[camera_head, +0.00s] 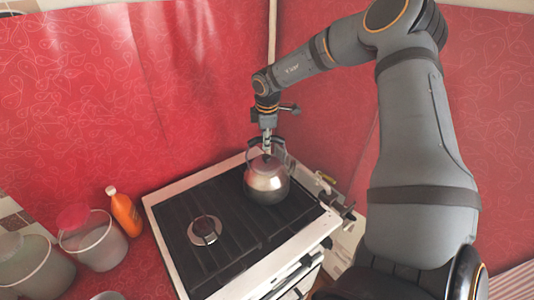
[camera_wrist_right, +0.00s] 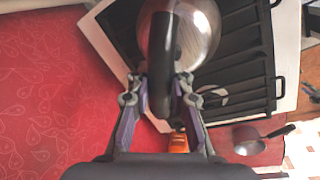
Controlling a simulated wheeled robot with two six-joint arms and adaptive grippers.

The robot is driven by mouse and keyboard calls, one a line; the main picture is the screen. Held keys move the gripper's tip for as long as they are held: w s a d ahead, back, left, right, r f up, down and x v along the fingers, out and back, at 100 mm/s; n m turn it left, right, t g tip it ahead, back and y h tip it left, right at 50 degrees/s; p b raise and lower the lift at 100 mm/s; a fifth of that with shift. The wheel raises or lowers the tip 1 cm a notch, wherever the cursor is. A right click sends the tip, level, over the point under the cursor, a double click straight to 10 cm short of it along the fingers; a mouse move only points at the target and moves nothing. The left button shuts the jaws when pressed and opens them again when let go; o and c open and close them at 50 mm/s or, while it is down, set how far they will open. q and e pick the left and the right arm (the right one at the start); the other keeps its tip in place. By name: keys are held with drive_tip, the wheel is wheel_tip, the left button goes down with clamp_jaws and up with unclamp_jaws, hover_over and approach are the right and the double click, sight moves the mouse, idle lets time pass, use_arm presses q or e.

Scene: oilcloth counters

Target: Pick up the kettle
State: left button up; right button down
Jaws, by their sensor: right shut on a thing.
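The kettle (camera_head: 267,182) is a shiny metal pot with a dark arched handle. It is at the back right of the black stove top (camera_head: 190,201) in the head view. My right gripper (camera_head: 267,150) reaches down to it from above. In the right wrist view the kettle body (camera_wrist_right: 196,35) is at the top, and its black handle (camera_wrist_right: 160,60) runs between the fingers. The right gripper (camera_wrist_right: 160,97) is shut on this handle. I cannot tell whether the kettle's base touches the stove. My left gripper is in neither view.
An orange bottle (camera_head: 124,213), a clear bucket with a red lid (camera_head: 95,243) and another clear container (camera_head: 35,268) stand left of the stove. A small pan (camera_wrist_right: 249,139) shows at the lower right of the wrist view. Red patterned walls close off the back.

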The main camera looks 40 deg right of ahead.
drive_tip(key=shift+r, duration=0.15)
drive_tip(key=shift+w+r+b, duration=0.15)
drive_tip(key=shift+r+b, duration=0.2)
drive_tip(key=shift+r, duration=0.35)
drive_tip(key=s+a+r+p, duration=0.5)
drive_tip(key=s+a+r, duration=0.4)
drive_tip(key=a+r, duration=0.1)
drive_tip(key=shift+a+r, duration=0.4)
drive_tip(key=shift+r, duration=0.3)
drive_tip(key=shift+f, duration=0.1)
